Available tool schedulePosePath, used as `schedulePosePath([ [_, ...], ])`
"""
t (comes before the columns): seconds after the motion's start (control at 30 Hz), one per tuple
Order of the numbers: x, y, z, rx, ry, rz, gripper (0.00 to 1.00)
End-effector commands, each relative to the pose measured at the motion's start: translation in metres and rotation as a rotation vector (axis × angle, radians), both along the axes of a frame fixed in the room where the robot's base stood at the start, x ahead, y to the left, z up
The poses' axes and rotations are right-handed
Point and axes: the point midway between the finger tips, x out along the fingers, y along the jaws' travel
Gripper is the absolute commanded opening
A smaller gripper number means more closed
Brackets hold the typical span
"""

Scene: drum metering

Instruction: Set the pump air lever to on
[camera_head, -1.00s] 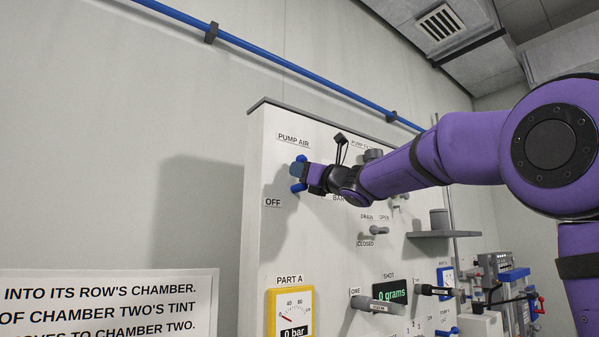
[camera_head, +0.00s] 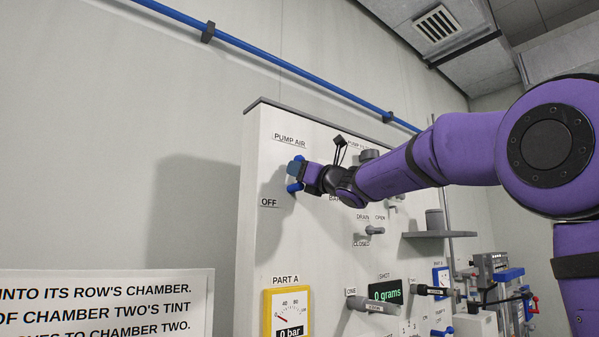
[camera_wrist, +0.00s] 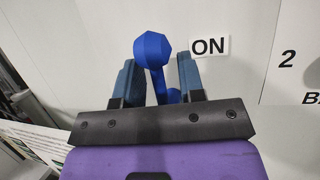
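The blue pump air lever (camera_head: 293,188) is on the white panel below the "PUMP AIR" label (camera_head: 290,140). An "OFF" label (camera_head: 269,203) is to its lower left. In the wrist view, the lever's round blue knob (camera_wrist: 153,48) is beside the "ON" label (camera_wrist: 209,46). My gripper (camera_head: 296,168) is at the lever. In the wrist view, my gripper (camera_wrist: 158,78) has its two blue-grey fingers apart, one on each side of the lever, with visible gaps. My gripper hides the lever's middle and the "ON" label in the head view.
A drain lever (camera_head: 375,231) and a grey shelf (camera_head: 428,235) are to the right on the panel. A yellow-framed gauge (camera_head: 267,312) reads 0 bar, and a display (camera_head: 386,291) reads 0 grams. A text sign (camera_head: 100,305) stands at lower left.

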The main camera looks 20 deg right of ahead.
Motion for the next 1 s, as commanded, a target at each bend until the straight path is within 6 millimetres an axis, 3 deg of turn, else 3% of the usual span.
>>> schedulePosePath([
  [0.27,-0.007,-0.004,-0.003,0.0,0.001,0.0,0.36],
  [0.7,-0.069,-0.038,-0.033,0.0,0.0,-0.001,0.36],
  [1.0,-0.087,-0.048,-0.042,0.0,0.001,0.0,0.36],
])
